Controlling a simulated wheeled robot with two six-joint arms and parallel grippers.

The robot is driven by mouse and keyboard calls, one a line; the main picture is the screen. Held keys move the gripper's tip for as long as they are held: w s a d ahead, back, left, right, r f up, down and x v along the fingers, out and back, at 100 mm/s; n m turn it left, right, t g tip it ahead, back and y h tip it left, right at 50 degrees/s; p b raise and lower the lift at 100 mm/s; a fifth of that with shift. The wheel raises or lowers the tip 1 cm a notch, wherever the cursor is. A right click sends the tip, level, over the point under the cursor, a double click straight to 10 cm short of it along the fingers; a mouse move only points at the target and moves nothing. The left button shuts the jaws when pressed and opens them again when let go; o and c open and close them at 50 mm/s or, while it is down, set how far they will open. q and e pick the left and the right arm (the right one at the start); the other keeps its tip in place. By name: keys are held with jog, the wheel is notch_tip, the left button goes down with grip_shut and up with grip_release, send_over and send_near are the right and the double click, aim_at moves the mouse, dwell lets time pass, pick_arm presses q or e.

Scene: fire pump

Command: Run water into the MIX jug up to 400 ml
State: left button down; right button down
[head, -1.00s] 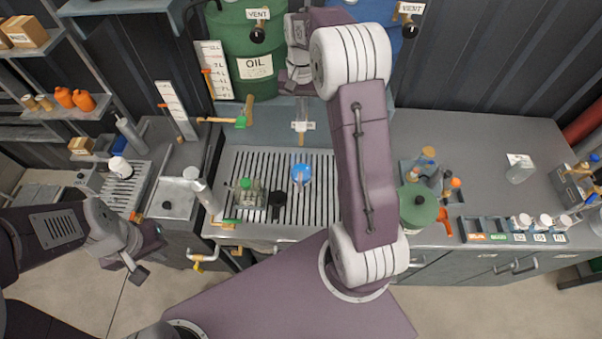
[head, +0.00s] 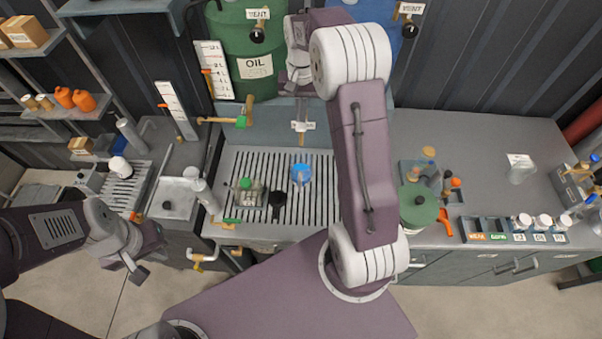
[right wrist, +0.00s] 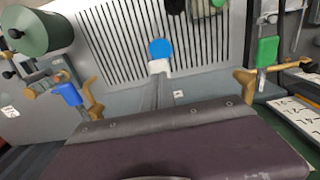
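A small vessel with a round blue top or filling (head: 300,173) stands on the slotted drain grate (head: 325,205); it also shows in the right wrist view (right wrist: 160,50). I cannot read MIX or a level on it. A clear jug (head: 520,172) stands on the right worktop. A tap with a blue handle (right wrist: 68,94) shows at the left of the right wrist view.
A green OIL drum (head: 256,45) and a blue drum stand behind. The oil tap has a green handle (right wrist: 266,50). A green-capped bottle (head: 246,188) and a black item (head: 277,200) are on the grate.

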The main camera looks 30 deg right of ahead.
jog(key=shift+f, duration=1.6)
dwell(5.7)
notch_tip(320, 180, up, 5)
jog(key=shift+r, duration=0.1)
